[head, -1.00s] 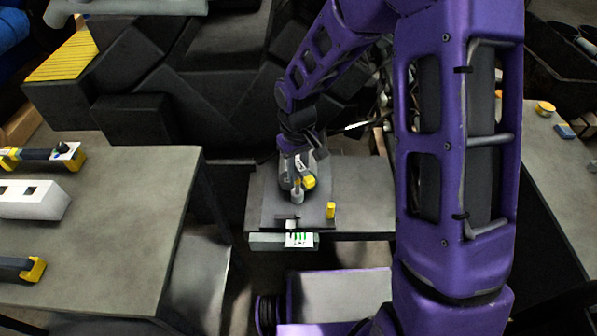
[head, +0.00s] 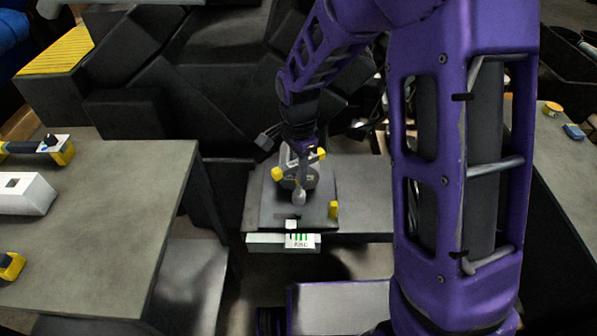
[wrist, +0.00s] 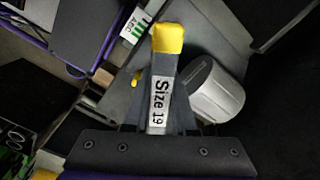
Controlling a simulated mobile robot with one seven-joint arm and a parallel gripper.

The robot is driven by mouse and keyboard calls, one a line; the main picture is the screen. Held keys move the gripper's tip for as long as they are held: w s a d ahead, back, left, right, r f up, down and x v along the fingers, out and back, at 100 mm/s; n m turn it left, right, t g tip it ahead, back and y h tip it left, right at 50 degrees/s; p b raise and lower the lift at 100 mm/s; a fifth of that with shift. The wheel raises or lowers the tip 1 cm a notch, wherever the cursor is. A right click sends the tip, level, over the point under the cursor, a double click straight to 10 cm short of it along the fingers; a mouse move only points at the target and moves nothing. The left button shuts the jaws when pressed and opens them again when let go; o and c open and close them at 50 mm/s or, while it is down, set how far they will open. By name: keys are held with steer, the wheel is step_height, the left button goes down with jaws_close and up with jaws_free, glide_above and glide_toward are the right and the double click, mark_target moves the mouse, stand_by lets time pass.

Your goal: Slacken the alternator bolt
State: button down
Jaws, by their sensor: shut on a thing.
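My gripper (head: 299,160) is over the small dark stand at the centre of the head view. It is shut on a grey spanner with yellow ends, marked "Size 19" (wrist: 161,95) in the wrist view. In the head view the spanner's yellow ends show at either side of my gripper, the left one (head: 277,174) lower. A light grey rounded cylinder (head: 299,197) is just below my gripper; a grey cylinder (wrist: 216,90) beside the spanner in the wrist view may be the same part. I cannot make out the alternator bolt or whether the spanner touches anything.
The dark plate (head: 268,215) carries a small yellow block (head: 333,209) and has a white-and-green label (head: 300,240) at its front. A grey table (head: 110,235) with yellow-ended tools is on the left. Dark blocky machinery (head: 135,115) stands behind.

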mark_target(298, 194)
steer(key=m, duration=0.1)
steer(key=m+b, duration=0.1)
steer(key=m, duration=0.1)
steer(key=shift+a+f, duration=0.1)
steer(key=shift+f, duration=0.3)
steer(key=m, duration=0.5)
steer(key=m+p, duration=0.1)
steer(key=m, duration=0.3)
steer(key=shift+f+p, duration=0.25)
steer(key=shift+p, duration=0.05)
steer(key=shift+f+m+b, duration=0.3)
steer(key=shift+f+b, duration=0.65)
steer(key=shift+f, duration=0.85)
steer(key=shift+f, duration=0.1)
